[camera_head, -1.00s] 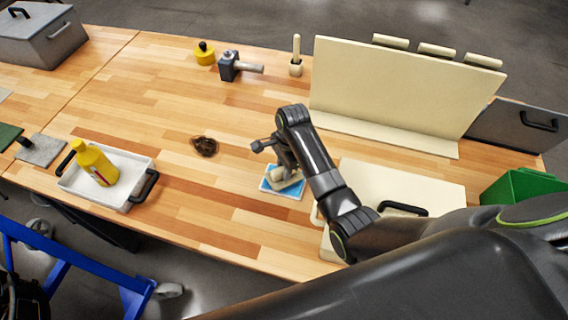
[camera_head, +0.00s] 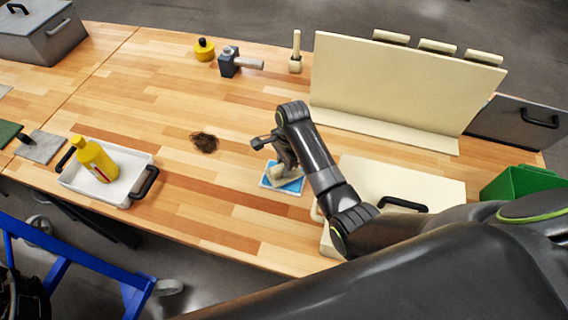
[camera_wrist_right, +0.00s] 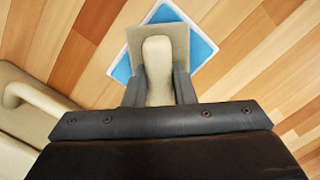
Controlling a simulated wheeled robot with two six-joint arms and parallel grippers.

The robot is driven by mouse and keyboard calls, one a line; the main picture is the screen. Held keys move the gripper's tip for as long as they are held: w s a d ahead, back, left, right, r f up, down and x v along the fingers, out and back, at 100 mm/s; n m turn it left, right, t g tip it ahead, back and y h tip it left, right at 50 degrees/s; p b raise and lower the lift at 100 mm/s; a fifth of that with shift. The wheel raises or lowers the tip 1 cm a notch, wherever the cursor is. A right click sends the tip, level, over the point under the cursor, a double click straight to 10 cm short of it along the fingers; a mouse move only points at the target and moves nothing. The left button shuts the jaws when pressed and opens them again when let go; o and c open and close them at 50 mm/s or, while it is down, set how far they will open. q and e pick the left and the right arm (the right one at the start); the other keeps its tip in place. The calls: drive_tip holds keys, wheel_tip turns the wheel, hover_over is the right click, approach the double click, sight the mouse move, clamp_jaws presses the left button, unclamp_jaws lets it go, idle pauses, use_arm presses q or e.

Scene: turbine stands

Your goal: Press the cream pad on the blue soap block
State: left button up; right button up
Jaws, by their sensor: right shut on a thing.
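The blue soap block (camera_head: 292,187) lies on the wooden table, a flat blue piece with a pale rim. The cream pad (camera_head: 274,180) is on or just above it; I cannot tell whether they touch. In the right wrist view the pad (camera_wrist_right: 181,38) covers the middle of the blue soap block (camera_wrist_right: 203,47), whose corners stick out around it. My right gripper (camera_wrist_right: 158,88) is shut on the pad's rounded cream handle, and points down over the block in the head view (camera_head: 282,168). My left gripper is not in view.
A white tray (camera_head: 128,193) with a yellow bottle (camera_head: 96,160) stands at the left. A dark brown stain (camera_head: 204,142) marks the table left of the block. A cream case (camera_head: 440,185) lies right, and a cream upright board (camera_head: 400,85) stands behind.

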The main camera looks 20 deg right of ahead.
sight(282, 166)
drive_tip(key=shift+s+f, duration=0.1)
drive_tip(key=shift+f, duration=0.45)
idle(1.7)
drive_tip(key=shift+r, duration=3.55)
